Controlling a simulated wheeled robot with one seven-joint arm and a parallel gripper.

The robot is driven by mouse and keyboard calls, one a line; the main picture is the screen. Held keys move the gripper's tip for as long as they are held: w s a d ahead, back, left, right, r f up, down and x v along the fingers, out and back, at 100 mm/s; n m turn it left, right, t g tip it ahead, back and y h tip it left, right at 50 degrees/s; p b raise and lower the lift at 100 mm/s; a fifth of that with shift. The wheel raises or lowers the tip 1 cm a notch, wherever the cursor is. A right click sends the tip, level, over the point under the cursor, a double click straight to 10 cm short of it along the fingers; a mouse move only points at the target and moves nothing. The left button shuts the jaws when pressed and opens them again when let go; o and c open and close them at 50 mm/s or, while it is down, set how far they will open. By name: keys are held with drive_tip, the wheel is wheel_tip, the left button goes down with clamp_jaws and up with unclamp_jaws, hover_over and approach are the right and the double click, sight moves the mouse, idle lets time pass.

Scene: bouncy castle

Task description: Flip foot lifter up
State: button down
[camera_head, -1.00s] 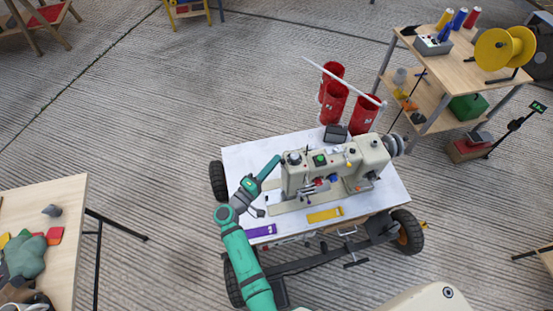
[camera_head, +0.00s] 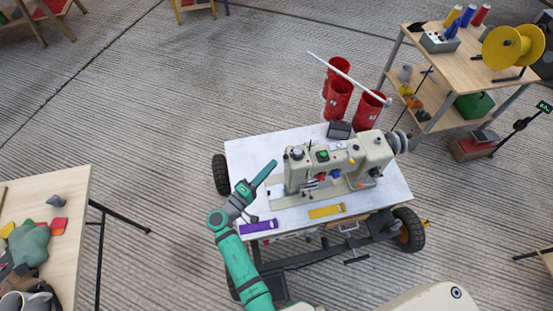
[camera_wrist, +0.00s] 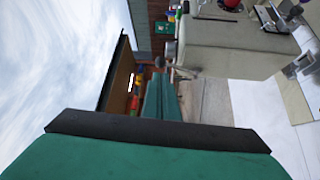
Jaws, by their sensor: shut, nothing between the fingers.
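The cream sewing machine (camera_head: 325,168) stands on a white-topped wheeled table (camera_head: 258,146). Small coloured parts show around its needle end, but I cannot make out the foot lifter among them. My gripper (camera_head: 272,165) is shut and empty, just left of the machine's head and above the table top, with a visible gap to the machine. In the wrist view my teal fingers (camera_wrist: 160,97) are together with nothing between them. The machine's cream body (camera_wrist: 215,45) fills the upper right there, beyond the fingertips.
A purple strip (camera_head: 258,226) and a yellow strip (camera_head: 326,211) lie along the table's front edge. A wooden shelf unit (camera_head: 465,62) is at the back right, another table (camera_head: 70,190) at the left.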

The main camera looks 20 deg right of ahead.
drive_tip(key=shift+r+v, duration=0.2)
drive_tip(key=shift+v, duration=2.95)
drive_tip(key=s+a+f+n+y, duration=0.2)
drive_tip(key=s+f+y, duration=0.5)
drive_tip(key=s+f, duration=0.4)
drive_tip(key=s+a+f+t+y, duration=0.1)
drive_tip(key=s+a+f+y, duration=0.2)
drive_tip(key=s+a+y, duration=0.35)
drive_tip(key=s+a+r+m+t+y, duration=0.2)
drive_tip(key=s+a+r+m, duration=0.1)
drive_tip(key=s+r, duration=0.5)
drive_tip(key=s+r+m+t, duration=0.1)
drive_tip(key=s+r, duration=0.1)
drive_tip(key=r, duration=0.7)
drive_tip(key=s+d+r+m+t+y, duration=0.1)
drive_tip(key=s+r+m+t, duration=0.1)
drive_tip(key=r, duration=0.7)
drive_tip(key=shift+s+r+m+t, duration=0.15)
drive_tip(key=shift+s+m+t, duration=0.15)
drive_tip(key=shift+s, duration=0.35)
